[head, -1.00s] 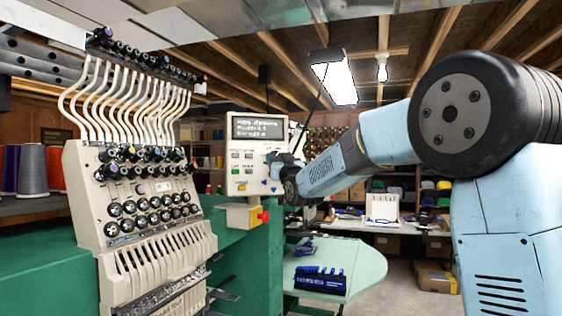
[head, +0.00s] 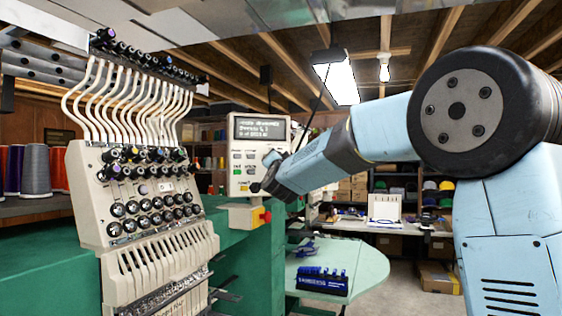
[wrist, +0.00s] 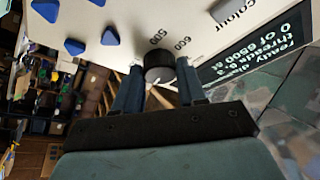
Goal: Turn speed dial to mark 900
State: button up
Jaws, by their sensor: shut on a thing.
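The speed dial (wrist: 159,66) is a small black knob on the pale control panel (wrist: 185,22). In the wrist view my gripper (wrist: 158,76) has its two blue-grey fingers on either side of the dial, shut on it. Printed marks 500 and 600 show on the panel beside the dial; a 900 mark cannot be made out. In the head view the control panel (head: 244,160) stands right of the embroidery machine (head: 140,190). My wrist covers the panel's lower right there, so the dial and fingertips are hidden.
Blue triangular buttons (wrist: 75,46) and a lit text screen (wrist: 245,60) flank the dial. A red knob (head: 264,217) on a yellow box sits below the panel. A pale green table (head: 350,262) with a blue rack stands behind; open floor lies to its right.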

jog(key=shift+r+m, duration=0.2)
jog(key=shift+m, duration=0.4)
jog(key=o, duration=1.1)
jog(key=shift+f, duration=0.1)
jog(key=shift+c, duration=0.2)
jog(key=a+v, duration=0.1)
jog(key=v, duration=1.2)
jog(key=shift+s+d, duration=0.35)
jog(key=shift+d, duration=0.05)
